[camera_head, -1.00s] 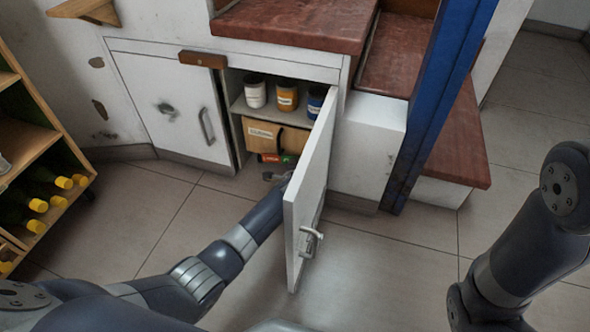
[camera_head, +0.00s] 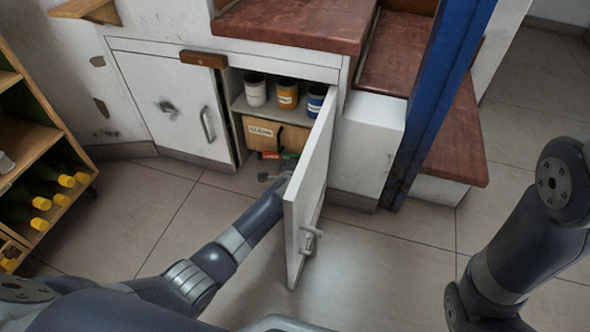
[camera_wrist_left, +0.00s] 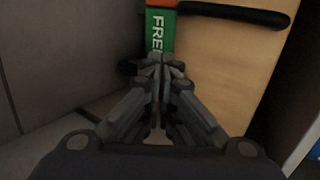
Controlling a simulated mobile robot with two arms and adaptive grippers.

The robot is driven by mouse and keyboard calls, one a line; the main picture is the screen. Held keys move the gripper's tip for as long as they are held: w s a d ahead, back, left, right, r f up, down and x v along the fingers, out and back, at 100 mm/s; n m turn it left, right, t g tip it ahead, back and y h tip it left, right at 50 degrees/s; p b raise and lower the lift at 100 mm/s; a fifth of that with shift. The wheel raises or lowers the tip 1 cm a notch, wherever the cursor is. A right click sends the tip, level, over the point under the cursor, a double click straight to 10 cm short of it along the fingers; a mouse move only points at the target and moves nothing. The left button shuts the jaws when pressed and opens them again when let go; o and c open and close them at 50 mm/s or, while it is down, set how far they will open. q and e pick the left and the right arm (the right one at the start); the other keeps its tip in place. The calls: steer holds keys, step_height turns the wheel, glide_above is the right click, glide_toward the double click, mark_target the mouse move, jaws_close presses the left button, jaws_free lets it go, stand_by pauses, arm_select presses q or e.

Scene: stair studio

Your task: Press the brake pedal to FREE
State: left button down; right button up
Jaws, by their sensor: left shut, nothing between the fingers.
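The brake pedal, a small red and green bar (camera_head: 270,156), shows low in the open cupboard, under a wooden box front. In the left wrist view its green part (camera_wrist_left: 158,35) carries white letters, "FRE" readable, with orange-red above it. My left gripper (camera_head: 268,178) reaches in at the cupboard's foot, partly hidden behind the open door. In the left wrist view my left gripper (camera_wrist_left: 160,62) is shut and empty, its tips at the lower end of the green part and covering it; contact cannot be told. My right arm shows at the right, its gripper out of view.
The open white door (camera_head: 308,195) stands close to the right of my left forearm. Cans (camera_head: 287,93) stand on the cupboard shelf above the wooden box (camera_head: 262,132). A wooden bottle rack (camera_head: 40,150) is at far left. A blue post (camera_head: 440,100) stands right. Floor in front is clear.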

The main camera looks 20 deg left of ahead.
arm_select(q)
steer(key=a+v, duration=0.1)
steer(key=v, duration=1)
steer(key=shift+s+d, duration=0.25)
steer(key=shift+d, duration=0.2)
